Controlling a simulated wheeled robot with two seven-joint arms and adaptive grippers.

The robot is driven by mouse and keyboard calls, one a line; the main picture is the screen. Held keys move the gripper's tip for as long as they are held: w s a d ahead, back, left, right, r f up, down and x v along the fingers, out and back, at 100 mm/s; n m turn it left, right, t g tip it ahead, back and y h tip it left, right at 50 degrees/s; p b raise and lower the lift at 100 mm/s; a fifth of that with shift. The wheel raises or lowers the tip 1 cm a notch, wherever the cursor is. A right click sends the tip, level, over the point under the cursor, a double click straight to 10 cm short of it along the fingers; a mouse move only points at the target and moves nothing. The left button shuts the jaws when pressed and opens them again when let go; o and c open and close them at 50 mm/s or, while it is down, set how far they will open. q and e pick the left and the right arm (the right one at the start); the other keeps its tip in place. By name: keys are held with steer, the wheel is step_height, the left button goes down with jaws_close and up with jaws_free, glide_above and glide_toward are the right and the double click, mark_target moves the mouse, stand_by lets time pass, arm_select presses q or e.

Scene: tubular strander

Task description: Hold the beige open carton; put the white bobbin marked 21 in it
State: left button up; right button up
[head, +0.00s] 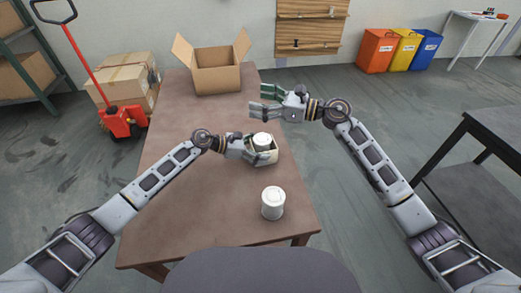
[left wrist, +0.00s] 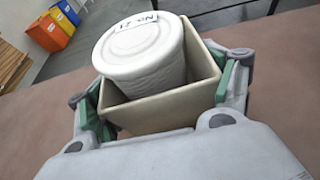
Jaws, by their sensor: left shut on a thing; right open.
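The beige open carton (head: 266,157) is on the brown table, right of its middle. My left gripper (head: 258,151) is shut on it. The left wrist view shows its green-padded fingers on two opposite sides of the carton (left wrist: 155,110). The white bobbin marked 21 (head: 263,140) is in the carton, tilted, its top above the rim. Its label reads No. 21 in the left wrist view (left wrist: 145,55). My right gripper (head: 265,100) is open and empty, beyond the carton and apart from it, near the table's right edge.
Another white bobbin (head: 273,203) stands at the table's near right. A large open cardboard box (head: 217,77) is at the far end of the table (head: 180,150). The table's left half is clear. A dark bench (head: 485,150) stands at the right.

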arm_select(q)
steer(key=shift+f, duration=0.1)
steer(key=o, duration=1)
steer(key=shift+c, duration=0.2)
steer(key=shift+a, duration=0.1)
steer(key=shift+v, duration=5.95)
steer(key=shift+r, duration=0.25)
step_height(320, 180, up, 9)
steer(key=p, duration=0.9)
steer(key=shift+r+p, duration=0.4)
steer(key=shift+p, duration=0.15)
